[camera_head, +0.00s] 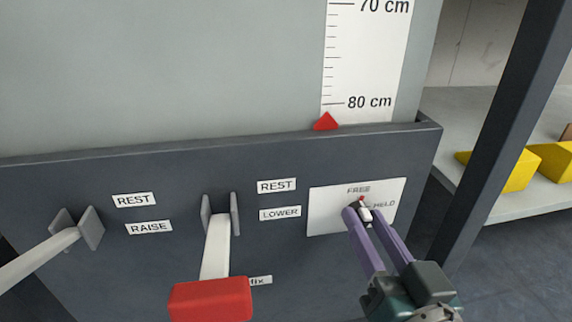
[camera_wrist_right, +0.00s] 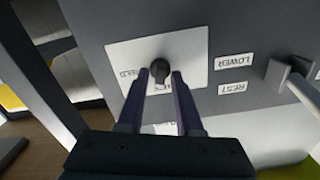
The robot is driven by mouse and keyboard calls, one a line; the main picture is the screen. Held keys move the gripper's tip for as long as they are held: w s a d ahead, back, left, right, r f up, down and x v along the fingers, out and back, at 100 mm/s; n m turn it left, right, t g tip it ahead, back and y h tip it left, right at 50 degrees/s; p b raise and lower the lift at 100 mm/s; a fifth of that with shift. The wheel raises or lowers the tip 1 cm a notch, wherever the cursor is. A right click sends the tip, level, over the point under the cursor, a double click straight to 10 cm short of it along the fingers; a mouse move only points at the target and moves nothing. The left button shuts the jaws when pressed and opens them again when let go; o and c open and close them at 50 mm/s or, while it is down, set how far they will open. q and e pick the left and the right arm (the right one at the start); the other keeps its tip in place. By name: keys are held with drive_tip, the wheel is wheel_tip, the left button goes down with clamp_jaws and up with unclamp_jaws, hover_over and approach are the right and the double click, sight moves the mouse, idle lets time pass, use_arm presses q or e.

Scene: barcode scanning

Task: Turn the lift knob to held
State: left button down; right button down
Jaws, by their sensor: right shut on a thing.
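The lift knob (camera_head: 364,212) sits on a white plate (camera_head: 330,212) at the right of the dark panel. The plate reads FREE (camera_head: 358,189) above the knob and HELD (camera_head: 384,204) to its right. The knob's red-tipped pointer faces up toward FREE. My right gripper (camera_head: 361,211) has its purple fingers on both sides of the knob and is shut on it. The right wrist view shows the plate upside down, with the dark knob (camera_wrist_right: 160,71) between the fingertips (camera_wrist_right: 160,76). The fingers partly cover the lettering there. My left gripper is out of view.
A lever with a red grip (camera_head: 211,300) stands out from the panel by the REST and LOWER labels. Another pale lever (camera_head: 38,260) is at the left. A height scale (camera_head: 365,65) has its red marker (camera_head: 326,122) just below 80 cm. A dark post (camera_head: 505,120) and shelf with yellow blocks are right.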

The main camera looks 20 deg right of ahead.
drive_tip(key=m+p, duration=0.1)
drive_tip(key=m, duration=0.2)
drive_tip(key=shift+m, duration=0.4)
drive_tip(key=m, duration=0.3)
drive_tip(key=shift+d+m, duration=0.1)
drive_tip(key=shift+m, duration=0.2)
drive_tip(key=m, duration=0.3)
drive_tip(key=shift+f+m, duration=0.1)
drive_tip(key=shift+m, duration=0.2)
drive_tip(key=shift+f+m, duration=0.1)
drive_tip(key=shift+m, duration=1.8)
drive_tip(key=c, duration=0.9)
unclamp_jaws()
drive_tip(key=shift+s, duration=0.1)
